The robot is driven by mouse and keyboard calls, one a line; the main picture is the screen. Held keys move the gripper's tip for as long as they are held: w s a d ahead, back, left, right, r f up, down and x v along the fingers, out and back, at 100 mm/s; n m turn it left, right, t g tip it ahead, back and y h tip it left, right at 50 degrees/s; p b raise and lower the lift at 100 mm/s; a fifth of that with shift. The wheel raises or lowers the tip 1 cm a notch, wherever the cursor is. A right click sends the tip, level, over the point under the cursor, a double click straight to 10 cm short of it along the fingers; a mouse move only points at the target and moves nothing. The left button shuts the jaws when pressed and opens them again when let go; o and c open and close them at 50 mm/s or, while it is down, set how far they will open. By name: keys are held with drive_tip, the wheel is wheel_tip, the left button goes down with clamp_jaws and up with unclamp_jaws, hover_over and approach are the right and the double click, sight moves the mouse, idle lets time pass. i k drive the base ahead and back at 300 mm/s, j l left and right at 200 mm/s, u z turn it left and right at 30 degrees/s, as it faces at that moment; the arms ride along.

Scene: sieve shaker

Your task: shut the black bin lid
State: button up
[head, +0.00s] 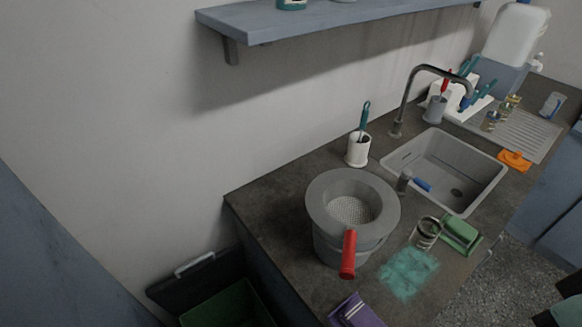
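The black bin lid (184,284) is at the bottom left, below and left of the counter's end. It stands open, tilted back near the wall, with a light grey handle (195,264) along its upper edge. The bin (226,308) is open below it, and its green inside shows. The front of the bin is cut off by the picture's lower edge. I do not see my gripper in this view.
The dark counter (270,215) rises right beside the bin. A grey bucket with a sieve (319,210) and a red handle (348,254) stands near the counter's end. A purple cloth (357,313) lies at its front edge. A blue-grey panel (50,260) stands at the left.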

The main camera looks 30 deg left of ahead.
sight(190, 289)
drive_tip(key=k+u, duration=0.1)
drive_tip(key=u, duration=0.85)
drive_tip(key=k+u, duration=0.15)
drive_tip(key=u, duration=0.3)
drive_tip(key=j+u, duration=0.1)
drive_tip(key=u, duration=0.35)
drive_tip(key=k+j, duration=0.05)
